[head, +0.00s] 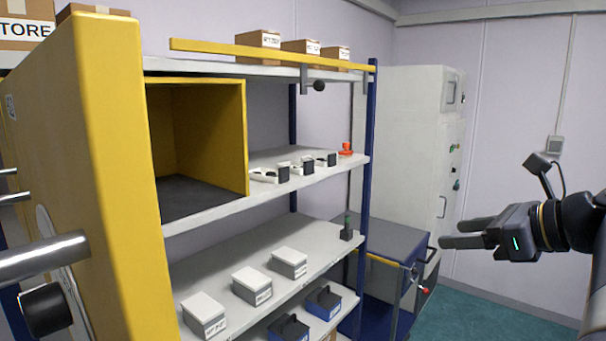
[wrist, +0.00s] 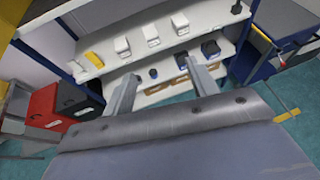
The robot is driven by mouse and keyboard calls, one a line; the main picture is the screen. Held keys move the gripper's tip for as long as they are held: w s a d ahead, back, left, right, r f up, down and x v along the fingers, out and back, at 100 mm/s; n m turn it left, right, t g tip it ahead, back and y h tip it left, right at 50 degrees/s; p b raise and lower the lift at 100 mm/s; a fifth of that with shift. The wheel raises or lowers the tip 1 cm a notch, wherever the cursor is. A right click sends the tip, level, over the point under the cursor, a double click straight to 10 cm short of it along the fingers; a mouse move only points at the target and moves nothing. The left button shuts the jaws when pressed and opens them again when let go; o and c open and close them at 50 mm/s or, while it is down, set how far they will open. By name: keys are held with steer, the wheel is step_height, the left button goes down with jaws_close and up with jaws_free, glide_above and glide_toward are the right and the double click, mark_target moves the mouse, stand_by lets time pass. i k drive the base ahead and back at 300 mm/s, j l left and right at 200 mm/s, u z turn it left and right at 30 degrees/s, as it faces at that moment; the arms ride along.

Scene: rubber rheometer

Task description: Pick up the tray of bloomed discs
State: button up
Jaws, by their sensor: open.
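Several small white trays with dark end blocks stand in a row on the upper shelf in the head view: a left one (head: 264,175), a middle one (head: 297,168) and a right one (head: 322,161). Their contents and labels are too small to read, so I cannot tell which holds bloomed discs. My gripper (head: 452,233) is at the right of the head view, pointing left, open and empty. It is well apart from the trays, beyond the rack's right post. In the wrist view its two fingers (wrist: 163,88) are spread, with the rack's lower shelves beyond them.
The shelf below holds grey boxes with white lids (head: 252,285) and a dark holder with a green top (head: 347,232). A yellow-framed compartment (head: 246,135) stands left of the trays. A blue cart (head: 395,235) and a white cabinet (head: 405,130) stand right of the rack.

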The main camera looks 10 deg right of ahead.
mark_target(308, 168)
steer(key=i+l+z, duration=0.2)
steer(key=i+l, duration=0.15)
steer(key=i, duration=0.2)
steer(key=i+j+u, duration=0.2)
steer(key=i+j, duration=0.3)
steer(key=i+j+u, duration=0.2)
steer(key=i+j, duration=0.2)
steer(key=i, duration=0.2)
